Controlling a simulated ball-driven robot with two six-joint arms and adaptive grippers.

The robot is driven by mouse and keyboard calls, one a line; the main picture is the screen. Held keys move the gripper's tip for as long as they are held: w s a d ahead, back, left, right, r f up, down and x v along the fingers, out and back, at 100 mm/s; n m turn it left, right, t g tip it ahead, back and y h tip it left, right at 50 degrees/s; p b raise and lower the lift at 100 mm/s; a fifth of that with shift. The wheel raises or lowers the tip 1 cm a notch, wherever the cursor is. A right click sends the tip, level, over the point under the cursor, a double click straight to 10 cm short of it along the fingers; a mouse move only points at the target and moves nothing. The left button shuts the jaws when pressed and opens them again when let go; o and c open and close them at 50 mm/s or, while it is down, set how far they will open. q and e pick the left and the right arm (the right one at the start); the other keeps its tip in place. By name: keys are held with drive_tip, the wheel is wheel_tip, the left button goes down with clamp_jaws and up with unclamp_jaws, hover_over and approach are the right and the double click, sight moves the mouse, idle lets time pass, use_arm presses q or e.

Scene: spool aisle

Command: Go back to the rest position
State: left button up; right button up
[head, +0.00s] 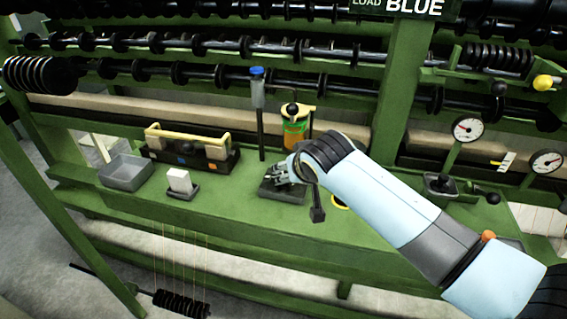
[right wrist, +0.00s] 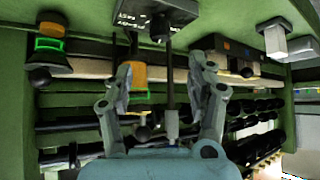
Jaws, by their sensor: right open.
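My right gripper (head: 279,176) is over the green bench, with its arm coming in from the right. It is open, and its two fingers stand apart in the right wrist view (right wrist: 165,75). Nothing shows held between them; a dark post (right wrist: 168,85) is seen through the gap. In the head view the gripper hangs over a dark plate (head: 270,194) on the bench, partly hiding it. Whether it touches the plate cannot be told. My left gripper is not in view.
Behind the gripper stand a blue-topped post (head: 258,90) and an orange-green canister (head: 292,138). To the left are a white block (head: 180,180), a black box with a yellow handle (head: 188,155) and a grey tray (head: 125,172). Gauges (head: 467,128) and a green upright (head: 400,85) are right.

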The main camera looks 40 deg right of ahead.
drive_tip(key=s+a+r+n+g+y, duration=0.1)
drive_tip(key=s+a+r+g, duration=0.15)
drive_tip(key=s, duration=0.65)
drive_tip(key=s+a+r+n+g, duration=0.1)
drive_tip(key=s+a+r+n, duration=0.15)
drive_tip(key=s, duration=0.65)
drive_tip(key=s+a+r+n+g+y, duration=0.1)
drive_tip(key=s+r+g, duration=0.15)
drive_tip(key=s, duration=0.65)
wheel_tip(320, 180, down, 34)
drive_tip(key=s+d+f+b, duration=0.1)
drive_tip(key=s+d+b, duration=0.2)
drive_tip(key=b, duration=0.4)
drive_tip(key=s+f+g+b, duration=0.1)
drive_tip(key=s+f+b, duration=0.4)
drive_tip(key=s+f, duration=1.2)
wheel_tip(320, 180, down, 2)
drive_tip(key=shift+s+d+g, duration=0.2)
drive_tip(key=shift+s+g, duration=0.05)
drive_tip(key=shift+g, duration=0.05)
drive_tip(key=shift+m, duration=0.25)
